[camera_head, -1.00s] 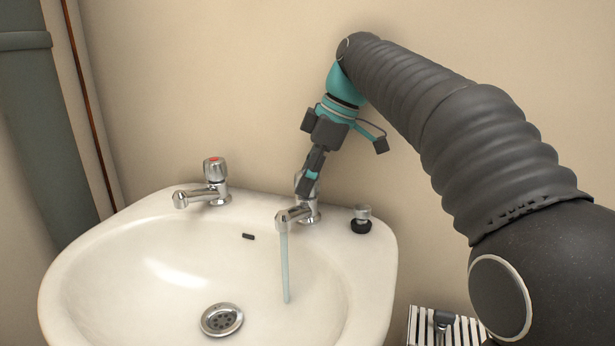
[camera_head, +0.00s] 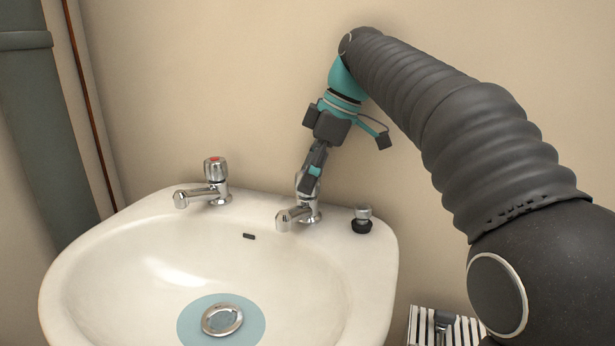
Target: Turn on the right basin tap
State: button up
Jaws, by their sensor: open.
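The right basin tap (camera_head: 296,214) is chrome and stands on the back rim of the white basin (camera_head: 125,247). No water runs from its spout. My gripper (camera_head: 310,184) points down at the top of this tap, with its fingers open over the handle. The fingers hide most of the handle, so I cannot tell how far it is turned or whether they touch it.
The left tap (camera_head: 208,188), with a red mark on top, stands apart and shows no flow. A small plug with a metal top (camera_head: 362,219) sits on the rim right of the right tap. A striped grille (camera_head: 421,328) is low at the right. The wall is close behind.

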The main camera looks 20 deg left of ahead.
jog(key=v, duration=0.6)
jog(key=shift+r, duration=0.35)
jog(key=shift+d, duration=0.1)
